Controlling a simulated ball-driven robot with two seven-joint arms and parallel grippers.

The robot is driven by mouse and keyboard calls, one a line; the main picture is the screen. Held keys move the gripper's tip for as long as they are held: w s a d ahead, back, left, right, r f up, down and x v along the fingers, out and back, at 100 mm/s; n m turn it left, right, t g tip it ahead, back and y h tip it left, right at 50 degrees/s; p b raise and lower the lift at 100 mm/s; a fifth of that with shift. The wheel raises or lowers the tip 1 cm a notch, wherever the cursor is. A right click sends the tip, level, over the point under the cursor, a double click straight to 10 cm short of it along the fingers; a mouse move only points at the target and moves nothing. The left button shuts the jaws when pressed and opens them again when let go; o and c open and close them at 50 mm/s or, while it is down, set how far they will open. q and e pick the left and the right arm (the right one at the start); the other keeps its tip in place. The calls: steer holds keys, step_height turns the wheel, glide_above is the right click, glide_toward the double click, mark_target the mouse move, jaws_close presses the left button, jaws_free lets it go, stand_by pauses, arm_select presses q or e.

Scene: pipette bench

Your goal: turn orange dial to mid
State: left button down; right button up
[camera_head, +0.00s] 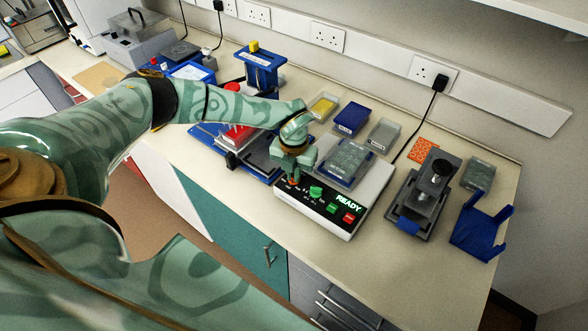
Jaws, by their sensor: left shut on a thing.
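The white pipetting device (368,202) stands on the bench with a black front panel (315,208). Its lit display (348,204) reads READY. My left gripper (292,179) points down at the left end of that panel and is shut on the orange dial (291,182). Only a small bit of the orange dial shows under the fingers, so its pointer and setting cannot be read. A green dial (316,192) sits just right of it. My right gripper is not in view.
A green button (331,208) and a red button (348,217) lie right of the green dial. A plate (346,161) rests on top of the device. A grey press-like stand (424,197) and a blue holder (481,229) stand at the right. Small boxes stand behind.

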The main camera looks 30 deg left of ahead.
arm_select(q)
steer(key=shift+w+a+r+m+p, duration=0.1)
steer(key=shift+m+p, duration=0.25)
steer(key=shift+m, duration=1.25)
steer(key=c, duration=1.5)
jaws_free()
steer(key=shift+c, duration=0.2)
step_height(320, 180, up, 16)
steer(key=shift+r+p, duration=0.15)
steer(key=shift+p, duration=0.15)
